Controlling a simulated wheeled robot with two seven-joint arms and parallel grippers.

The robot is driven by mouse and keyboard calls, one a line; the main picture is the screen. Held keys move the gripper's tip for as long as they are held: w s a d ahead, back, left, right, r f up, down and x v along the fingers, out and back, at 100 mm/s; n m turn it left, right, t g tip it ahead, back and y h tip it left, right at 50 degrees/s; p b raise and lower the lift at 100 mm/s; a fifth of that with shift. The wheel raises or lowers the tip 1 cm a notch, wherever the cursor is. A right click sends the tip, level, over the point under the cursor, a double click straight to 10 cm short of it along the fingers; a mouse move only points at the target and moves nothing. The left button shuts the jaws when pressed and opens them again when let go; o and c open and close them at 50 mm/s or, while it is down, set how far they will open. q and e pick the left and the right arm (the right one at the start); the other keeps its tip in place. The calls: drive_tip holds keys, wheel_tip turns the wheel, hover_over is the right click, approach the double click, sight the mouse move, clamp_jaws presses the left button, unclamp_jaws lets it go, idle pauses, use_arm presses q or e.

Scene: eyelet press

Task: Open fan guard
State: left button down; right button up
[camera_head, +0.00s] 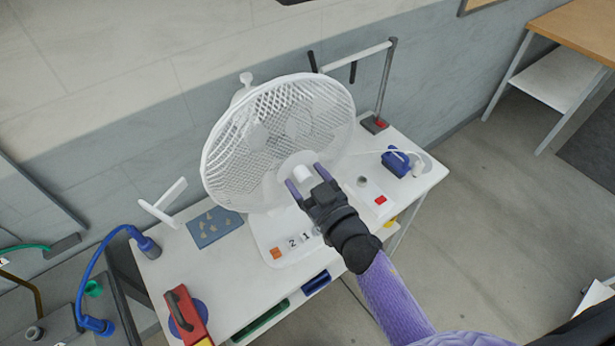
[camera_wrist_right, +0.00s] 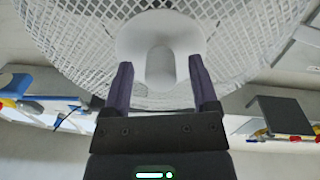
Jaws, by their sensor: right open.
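The white fan (camera_head: 280,130) stands on the white table, its round mesh guard tilted back and facing me. A white knob (camera_head: 303,172) sticks out of the white disc low on the guard. My right gripper (camera_head: 305,181) is open, with its purple fingers around the knob. In the right wrist view the knob (camera_wrist_right: 161,68) shows between and beyond the two fingertips of the right gripper (camera_wrist_right: 161,75), with a gap on each side. I cannot tell from these views whether the fingers reach past its end. My left gripper is not in view.
The fan's base has buttons marked 2 and 1 and an orange one (camera_head: 276,253). A red tool (camera_head: 185,315), a blue mat (camera_head: 215,227), a blue clamp-like part (camera_head: 396,161) and a metal stand (camera_head: 386,80) are on the table (camera_head: 175,262). Open floor lies to the right.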

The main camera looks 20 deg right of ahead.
clamp_jaws()
idle(0.3)
idle(1.1)
